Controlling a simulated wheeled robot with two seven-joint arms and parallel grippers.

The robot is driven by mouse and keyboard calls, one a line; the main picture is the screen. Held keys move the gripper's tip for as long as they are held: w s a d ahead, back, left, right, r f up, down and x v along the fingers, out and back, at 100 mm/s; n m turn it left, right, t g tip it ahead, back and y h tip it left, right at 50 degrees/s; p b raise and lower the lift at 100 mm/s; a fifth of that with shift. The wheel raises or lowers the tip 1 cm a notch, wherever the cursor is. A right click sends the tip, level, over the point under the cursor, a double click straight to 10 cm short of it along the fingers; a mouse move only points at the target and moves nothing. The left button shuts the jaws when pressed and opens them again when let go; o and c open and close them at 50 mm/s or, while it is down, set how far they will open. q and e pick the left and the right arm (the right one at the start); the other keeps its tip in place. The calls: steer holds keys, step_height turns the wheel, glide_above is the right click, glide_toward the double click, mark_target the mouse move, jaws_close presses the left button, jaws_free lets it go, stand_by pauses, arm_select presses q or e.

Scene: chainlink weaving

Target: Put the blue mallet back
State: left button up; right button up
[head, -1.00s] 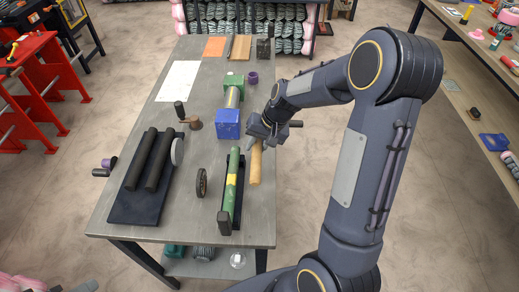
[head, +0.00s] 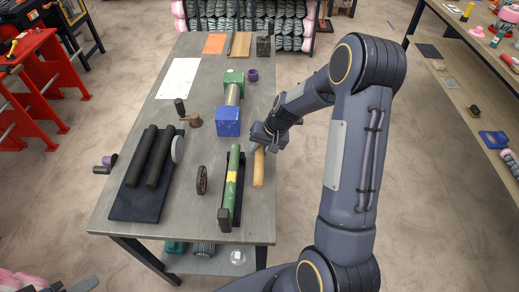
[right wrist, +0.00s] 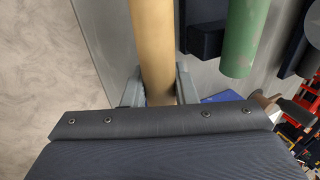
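A tan wooden bar (head: 258,168), like a handle, lies along the table's right side. My right gripper (head: 257,147) is at its far end; in the right wrist view, the bar (right wrist: 154,45) runs between the two fingers (right wrist: 160,90), which appear closed on it. No blue head shows on this bar; my gripper covers its far end. A blue block (head: 228,122) stands just left of the gripper, joined by a pale cylinder to a green block (head: 234,78). I cannot tell whether this blue block is part of a mallet. My left gripper is not in view.
A green tube (head: 232,175) in a dark holder lies just left of the bar. A dark wheel (head: 202,180) and a black board with rollers (head: 124,207) are further left. White paper (head: 178,78) lies behind. The table's right edge is close to the gripper.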

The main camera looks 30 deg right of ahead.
steer(key=o, duration=0.4)
steer(key=shift+o, duration=0.2)
steer(key=shift+r+p, duration=0.3)
steer(key=shift+d+r, duration=0.2)
steer(key=shift+r, duration=0.1)
steer(key=s+d+r+b, duration=0.1)
steer(key=s+r, duration=0.2)
steer(key=r, duration=0.4)
steer(key=s+r, duration=0.3)
steer(key=r, duration=0.4)
steer(key=s+a+r+n+t, duration=0.1)
steer(key=s+a, duration=0.4)
steer(key=s, duration=0.5)
steer(key=s+a+r+n+t, duration=0.2)
steer(key=s+a, duration=0.3)
steer(key=s, duration=0.4)
steer(key=shift+s+n, duration=0.35)
steer(key=shift+n, duration=0.55)
